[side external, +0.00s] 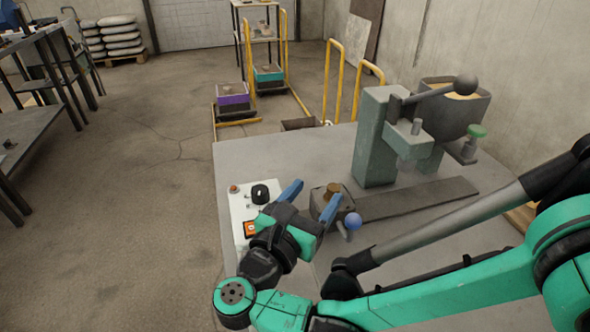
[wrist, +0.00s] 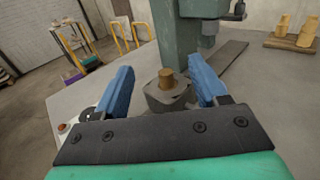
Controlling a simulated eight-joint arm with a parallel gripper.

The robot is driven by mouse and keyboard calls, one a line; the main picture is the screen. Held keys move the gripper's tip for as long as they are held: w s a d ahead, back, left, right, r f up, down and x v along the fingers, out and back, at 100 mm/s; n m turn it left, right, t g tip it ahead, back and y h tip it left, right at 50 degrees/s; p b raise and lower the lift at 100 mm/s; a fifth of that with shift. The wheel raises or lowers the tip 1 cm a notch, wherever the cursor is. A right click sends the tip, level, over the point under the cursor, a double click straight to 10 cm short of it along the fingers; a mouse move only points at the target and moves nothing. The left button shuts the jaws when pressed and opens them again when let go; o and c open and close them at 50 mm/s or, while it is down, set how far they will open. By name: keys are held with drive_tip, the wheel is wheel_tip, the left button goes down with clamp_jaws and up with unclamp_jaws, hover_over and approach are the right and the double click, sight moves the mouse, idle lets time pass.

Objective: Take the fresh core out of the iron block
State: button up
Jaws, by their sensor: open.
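The iron block (side external: 319,203) is a dark grey block on the grey table, left of the long flat plate. The core (side external: 333,189) is a brown cylinder standing upright, with its top sticking out of the block. In the wrist view the core (wrist: 167,79) and the block (wrist: 168,97) lie beyond and between my blue fingers. My gripper (side external: 311,200) is open, its fingers to either side of the block in the picture. In the wrist view my gripper (wrist: 161,85) holds nothing. The core's lower part is hidden inside the block.
A control box (side external: 240,208) with a black knob and orange switch sits left of the block. A green press (side external: 375,135) with a ball-ended lever stands behind. A blue ball-ended handle (side external: 353,220) is at the block's front.

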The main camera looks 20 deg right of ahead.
approach(331, 194)
drive_tip(key=shift+x, duration=2.15)
drive_tip(key=x, duration=0.5)
drive_tip(key=shift+w+d, duration=0.25)
drive_tip(key=shift+c, duration=0.2)
clamp_jaws()
